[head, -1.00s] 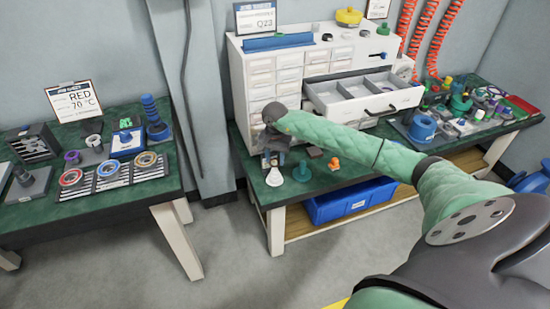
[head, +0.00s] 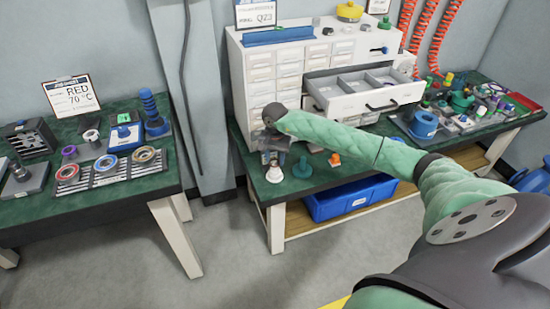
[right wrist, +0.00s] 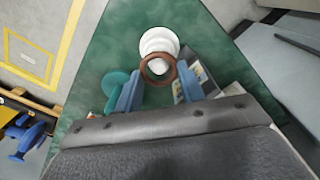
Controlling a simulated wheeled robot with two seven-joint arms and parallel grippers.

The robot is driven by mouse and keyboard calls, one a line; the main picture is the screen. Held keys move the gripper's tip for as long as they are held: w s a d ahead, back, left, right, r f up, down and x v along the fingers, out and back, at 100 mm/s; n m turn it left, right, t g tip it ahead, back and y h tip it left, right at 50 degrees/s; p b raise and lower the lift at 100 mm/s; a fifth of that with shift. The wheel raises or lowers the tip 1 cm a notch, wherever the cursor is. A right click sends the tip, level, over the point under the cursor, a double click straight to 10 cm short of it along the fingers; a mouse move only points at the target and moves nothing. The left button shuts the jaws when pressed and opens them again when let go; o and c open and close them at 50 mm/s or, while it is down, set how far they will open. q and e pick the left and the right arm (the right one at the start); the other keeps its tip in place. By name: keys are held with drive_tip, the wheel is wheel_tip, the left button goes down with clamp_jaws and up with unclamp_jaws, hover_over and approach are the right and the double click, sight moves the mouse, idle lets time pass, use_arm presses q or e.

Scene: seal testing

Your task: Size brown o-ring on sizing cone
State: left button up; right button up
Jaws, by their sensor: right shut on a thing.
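The white sizing cone (head: 274,174) stands at the front left corner of the green bench under the cabinet. It also shows in the right wrist view (right wrist: 158,42), seen from above. My right gripper (right wrist: 159,88) is shut on the brown o-ring (right wrist: 158,70), which sits between its blue fingertips. The ring overlaps the near side of the cone in that view; I cannot tell whether they touch. In the head view the right gripper (head: 272,145) is just behind and above the cone, and the ring is too small to make out. My left gripper is not in view.
A teal piece (head: 302,168) and an orange-topped piece (head: 334,161) stand right of the cone. The cabinet (head: 275,75) rises behind the gripper, with an open drawer (head: 370,106) to the right. The left table (head: 120,190) is separate, with a floor gap between.

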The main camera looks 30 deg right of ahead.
drive_tip(key=shift+f+b, duration=1.15)
drive_tip(key=shift+f, duration=0.3)
drive_tip(key=o, duration=1)
drive_tip(key=shift+r, duration=0.2)
drive_tip(key=shift+r+p, duration=1.45)
drive_tip(key=shift+r, duration=2.95)
